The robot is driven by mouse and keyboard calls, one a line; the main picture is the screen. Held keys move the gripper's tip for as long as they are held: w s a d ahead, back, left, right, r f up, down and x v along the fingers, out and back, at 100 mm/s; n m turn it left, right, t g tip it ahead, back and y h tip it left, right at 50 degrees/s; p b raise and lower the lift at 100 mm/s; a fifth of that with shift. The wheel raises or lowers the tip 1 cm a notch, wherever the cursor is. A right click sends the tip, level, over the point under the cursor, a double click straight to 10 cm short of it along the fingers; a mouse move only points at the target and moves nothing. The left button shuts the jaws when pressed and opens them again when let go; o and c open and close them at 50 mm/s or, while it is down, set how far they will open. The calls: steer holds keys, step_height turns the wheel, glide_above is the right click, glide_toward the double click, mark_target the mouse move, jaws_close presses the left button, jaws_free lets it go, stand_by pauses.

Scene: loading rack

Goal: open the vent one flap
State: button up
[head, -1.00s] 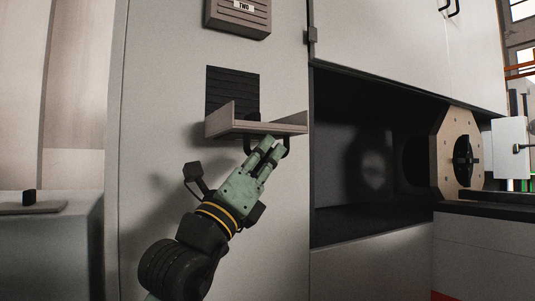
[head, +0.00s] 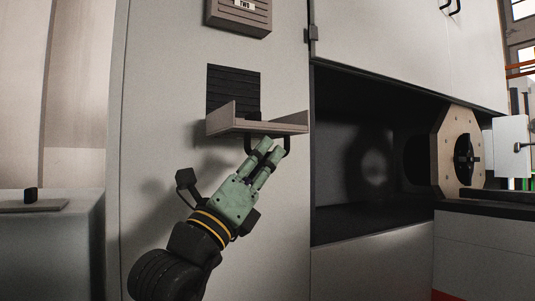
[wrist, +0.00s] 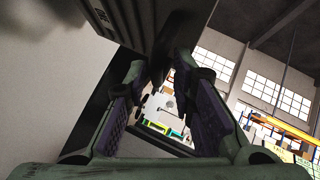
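The vent one flap (head: 262,127) is a beige panel swung out to about level, with the dark louvred vent (head: 233,90) exposed above it. In the wrist view its front (wrist: 115,22) shows from below, with small lettering too dim to read surely. A dark handle (head: 287,147) hangs under the flap. My gripper (head: 267,151) is just below the flap, with its fingertips near the handle. The wrist view shows the fingers (wrist: 160,72) apart with a gap between their purple pads. Whether a fingertip touches the handle is hard to tell.
Above, a second flap marked TWO (head: 240,14) is shut. To the right is an open dark bay with a tan octagonal plate (head: 447,152) at its far side. A grey block (head: 50,245) stands at left. The panel face left of my gripper is clear.

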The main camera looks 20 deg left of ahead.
steer(key=v, duration=1)
